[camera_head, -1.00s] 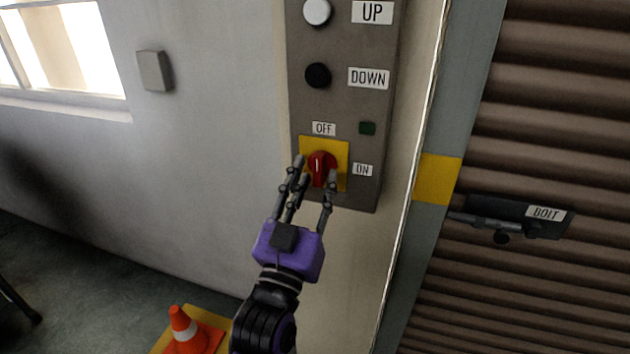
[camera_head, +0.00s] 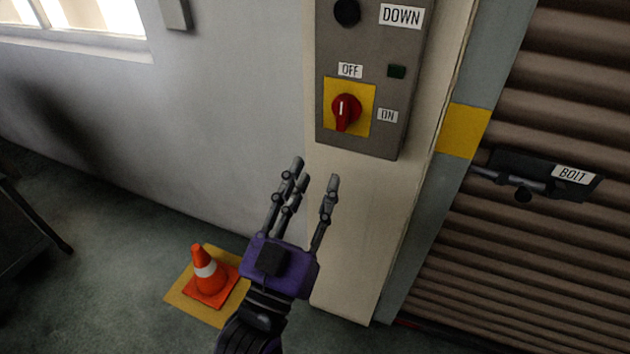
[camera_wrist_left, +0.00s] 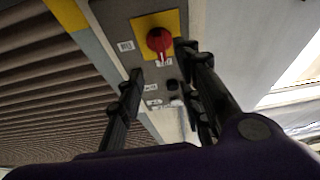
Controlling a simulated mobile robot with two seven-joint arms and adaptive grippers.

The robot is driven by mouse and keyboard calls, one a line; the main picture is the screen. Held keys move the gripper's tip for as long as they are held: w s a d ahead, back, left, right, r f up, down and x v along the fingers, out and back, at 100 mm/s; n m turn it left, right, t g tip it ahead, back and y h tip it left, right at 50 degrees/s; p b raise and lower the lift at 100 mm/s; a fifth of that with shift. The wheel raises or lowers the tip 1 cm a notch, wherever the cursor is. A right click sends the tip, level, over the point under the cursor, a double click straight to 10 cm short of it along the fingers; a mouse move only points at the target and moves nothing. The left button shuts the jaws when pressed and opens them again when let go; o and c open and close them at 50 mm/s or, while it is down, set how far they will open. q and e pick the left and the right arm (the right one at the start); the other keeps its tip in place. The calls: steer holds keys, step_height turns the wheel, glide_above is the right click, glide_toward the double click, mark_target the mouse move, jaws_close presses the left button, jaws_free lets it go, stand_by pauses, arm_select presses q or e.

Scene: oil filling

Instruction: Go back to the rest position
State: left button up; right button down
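My left gripper (camera_head: 312,180), purple with dark jointed fingers, is open and empty in the head view. It is below and apart from the red rotary switch (camera_head: 346,111) on its yellow plate (camera_head: 366,93). My right gripper is in neither view.
The grey control panel (camera_head: 372,145) is on a pale post (camera_head: 350,220). A brown ribbed shutter (camera_head: 540,270) with a BOLT latch (camera_head: 530,178) is at right. An orange cone (camera_head: 207,275) stands on a yellow floor patch (camera_head: 190,307) below left. A window (camera_head: 80,17) is at upper left.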

arm_select(q)
steer(key=shift+f, duration=0.1)
